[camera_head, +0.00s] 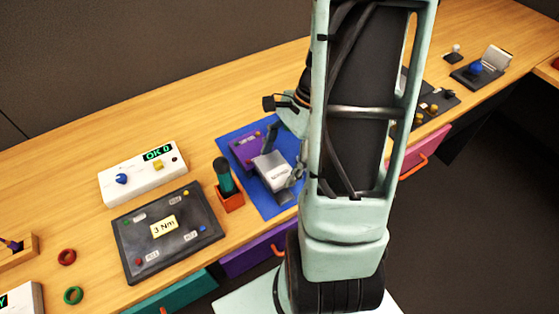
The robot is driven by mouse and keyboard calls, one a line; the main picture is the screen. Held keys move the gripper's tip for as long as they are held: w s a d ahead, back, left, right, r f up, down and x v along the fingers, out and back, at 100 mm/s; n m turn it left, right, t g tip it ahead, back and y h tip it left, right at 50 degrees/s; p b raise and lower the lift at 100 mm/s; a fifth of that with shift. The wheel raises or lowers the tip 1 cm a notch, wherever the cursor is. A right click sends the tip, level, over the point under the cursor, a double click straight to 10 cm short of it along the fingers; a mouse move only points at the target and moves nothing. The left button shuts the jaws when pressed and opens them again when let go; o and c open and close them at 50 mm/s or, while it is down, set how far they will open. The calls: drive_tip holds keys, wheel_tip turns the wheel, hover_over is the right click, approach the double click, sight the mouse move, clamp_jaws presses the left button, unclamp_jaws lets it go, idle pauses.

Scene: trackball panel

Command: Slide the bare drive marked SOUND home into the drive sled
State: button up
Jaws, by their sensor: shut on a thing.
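A silver-grey box-shaped drive (270,174) is over the blue mat, tilted in the picture. My gripper (284,158) is shut on it, with one finger showing at its far side and one at its right side. Any SOUND marking is too small to read. A purple holder (243,152), which looks like the drive sled, lies on the mat just behind and left of the drive. The two are close together or overlapping in this view. I cannot tell whether the drive touches the sled or is in its opening. My arm hides the area to the right.
The blue mat (262,207) lies on the wooden bench. An orange holder (230,197) with a green-handled tool stands close left of it. A dark "3 Nm" panel (150,250) and a white box reading "OK 0" (120,193) are farther left. Other devices (475,75) stand at the back right.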

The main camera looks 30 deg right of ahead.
drive_tip(key=shift+f+b, duration=2.1)
drive_tip(key=shift+f, duration=0.7)
drive_tip(key=shift+f, duration=0.1)
drive_tip(key=shift+w, duration=0.8)
drive_tip(key=o, duration=1.1)
drive_tip(key=shift+o, duration=0.2)
drive_tip(key=shift+o, duration=0.8)
